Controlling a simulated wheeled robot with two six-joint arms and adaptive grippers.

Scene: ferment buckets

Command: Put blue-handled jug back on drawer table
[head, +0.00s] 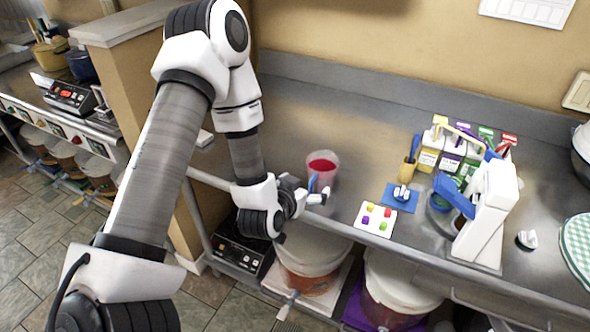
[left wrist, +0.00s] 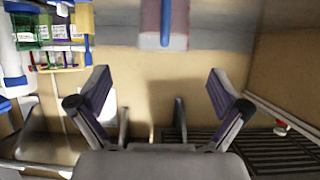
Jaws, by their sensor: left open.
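The blue-handled jug (head: 323,172) is clear, holds red liquid and appears upright on the steel table (head: 300,121), near its front edge. Its blue handle (head: 313,183) faces my left gripper. My left gripper (head: 318,192) is open and empty, close to the handle. In the left wrist view the jug (left wrist: 166,20) is at the top middle, with the blue handle end towards me. It lies beyond the spread fingers (left wrist: 160,85), not between them. My right gripper is not in view.
A card with coloured blocks (head: 375,219), a blue mat (head: 400,196), a carton rack (head: 455,150) and a white and blue stand (head: 485,215) are right of the jug. Lidded buckets (head: 312,253) stand below. The tabletop behind the jug is clear.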

